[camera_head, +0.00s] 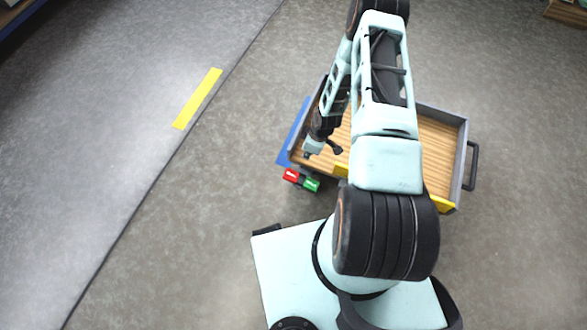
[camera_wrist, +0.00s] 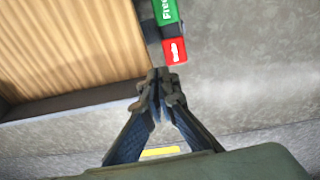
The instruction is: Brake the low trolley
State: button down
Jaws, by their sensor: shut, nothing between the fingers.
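The low trolley (camera_head: 440,125) has a wooden bed, a grey rim and a dark handle (camera_head: 473,166) at its right end. A red pedal (camera_head: 291,175) and a green pedal (camera_head: 311,184) sit side by side at its near left corner. In the wrist view the green pedal (camera_wrist: 166,14) reads "Free"; the red pedal (camera_wrist: 175,51) has a white label that I cannot read. My gripper (camera_wrist: 160,84) is shut and empty, with its fingertips appearing just below the red pedal in that view. Contact cannot be told. My arm hides part of the bed.
The grey floor around the trolley is clear. A yellow floor strip (camera_head: 197,98) lies to the left, beside a dark floor line. Shelf edges show at the top left and a wooden object (camera_head: 567,12) at the top right.

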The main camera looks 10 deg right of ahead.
aim_at(292, 176)
jog(key=a, duration=0.1)
jog(key=s+f, duration=0.1)
jog(key=a, duration=0.1)
jog(key=shift+s+a+f+y, duration=0.15)
jog(key=shift+a+f+y, duration=0.1)
jog(key=shift+a+y, duration=0.1)
jog(key=b+x, duration=0.4)
jog(key=x, duration=1)
jog(key=shift+d, duration=0.15)
